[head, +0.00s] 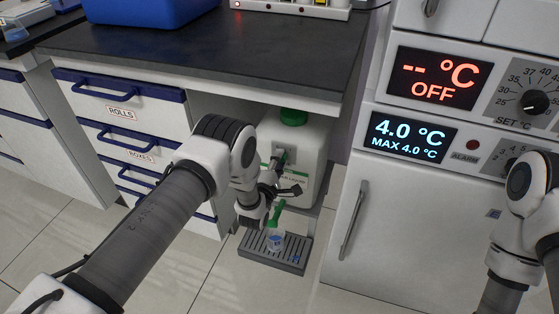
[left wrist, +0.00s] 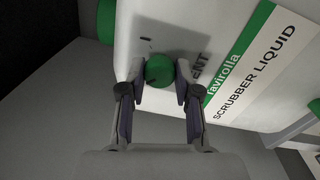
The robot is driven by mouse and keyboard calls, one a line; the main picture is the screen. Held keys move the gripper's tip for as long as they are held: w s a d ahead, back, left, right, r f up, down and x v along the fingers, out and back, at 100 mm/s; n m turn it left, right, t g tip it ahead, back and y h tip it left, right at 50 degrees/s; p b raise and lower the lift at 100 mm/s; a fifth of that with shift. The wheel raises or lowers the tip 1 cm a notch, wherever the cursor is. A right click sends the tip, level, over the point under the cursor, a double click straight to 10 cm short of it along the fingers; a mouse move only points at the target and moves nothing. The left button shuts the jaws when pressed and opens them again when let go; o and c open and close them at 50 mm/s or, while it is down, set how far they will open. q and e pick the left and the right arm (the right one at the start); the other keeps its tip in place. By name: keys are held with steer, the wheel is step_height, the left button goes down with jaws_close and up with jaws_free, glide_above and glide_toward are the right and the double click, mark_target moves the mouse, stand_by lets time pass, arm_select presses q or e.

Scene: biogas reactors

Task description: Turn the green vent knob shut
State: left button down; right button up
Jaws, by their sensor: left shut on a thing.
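A white scrubber liquid container (head: 309,140) with a green cap (head: 294,116) stands in the opening under the bench. My left gripper (head: 281,158) is at its front face. In the left wrist view the round green vent knob (left wrist: 160,70) sits between the two fingertips of my left gripper (left wrist: 160,85), which is shut on it. Part of the word VENT shows beside the knob. In the head view the knob is hidden by my gripper. My right gripper is out of view; only part of that arm shows at the right.
A green tap handle (head: 275,212) hangs below my left wrist, above a small blue-topped cup (head: 275,242) on a grey slatted drip tray (head: 255,254). Drawers (head: 130,130) stand to the left and a white cabinet (head: 390,220) with displays to the right.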

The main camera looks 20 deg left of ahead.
arm_select(q)
steer(key=c, duration=0.8)
jaws_free()
steer(key=s, duration=1.2)
steer(key=shift+a+f, duration=0.25)
steer(key=shift+f, duration=0.05)
